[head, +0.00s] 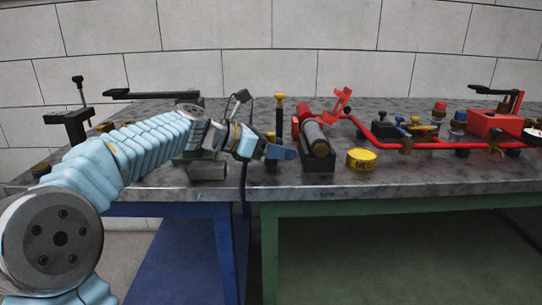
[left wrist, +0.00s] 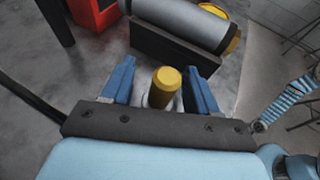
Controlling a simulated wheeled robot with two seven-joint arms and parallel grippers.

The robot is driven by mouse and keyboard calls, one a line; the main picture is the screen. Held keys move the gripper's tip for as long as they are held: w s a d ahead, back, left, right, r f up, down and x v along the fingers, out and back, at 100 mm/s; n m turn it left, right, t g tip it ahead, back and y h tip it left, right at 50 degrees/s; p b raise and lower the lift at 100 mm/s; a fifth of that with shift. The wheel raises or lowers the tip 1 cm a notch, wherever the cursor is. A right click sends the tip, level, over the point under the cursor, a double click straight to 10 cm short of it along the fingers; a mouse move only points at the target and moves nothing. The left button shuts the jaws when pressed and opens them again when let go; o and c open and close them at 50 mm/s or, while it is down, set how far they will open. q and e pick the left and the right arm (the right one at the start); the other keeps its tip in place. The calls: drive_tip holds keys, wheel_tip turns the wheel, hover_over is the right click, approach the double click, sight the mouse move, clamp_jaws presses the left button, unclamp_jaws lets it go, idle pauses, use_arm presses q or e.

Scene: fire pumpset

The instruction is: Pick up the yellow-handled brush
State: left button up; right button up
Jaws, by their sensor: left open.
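In the left wrist view, a yellow many-sided end piece (left wrist: 166,80), which looks like the brush handle, lies between the two blue fingers of my left gripper (left wrist: 160,83). A gap shows on each side of it, and its lower part is hidden. In the head view my left gripper (head: 279,152) is open, low over the front part of the table. An upright dark rod with a yellow top (head: 279,97) stands just behind it. I cannot tell for certain whether this is the same piece. My right gripper is not in view.
A grey and red cylinder (head: 316,138) in a black cradle (head: 318,163) stands right of my gripper. A yellow tin (head: 361,160) is beside it. Red piping (head: 378,140) runs along the right. The grey tabletop (head: 420,174) has free room at its front edge.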

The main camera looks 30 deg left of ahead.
use_arm(q)
drive_tip(key=c, duration=1)
drive_tip(key=shift+c, duration=0.2)
wheel_tip(320, 180, up, 13)
drive_tip(key=p, duration=0.4)
wheel_tip(320, 180, up, 5)
hover_over(277, 162)
drive_tip(key=shift+w+a, duration=0.15)
drive_tip(key=shift+w, duration=0.3)
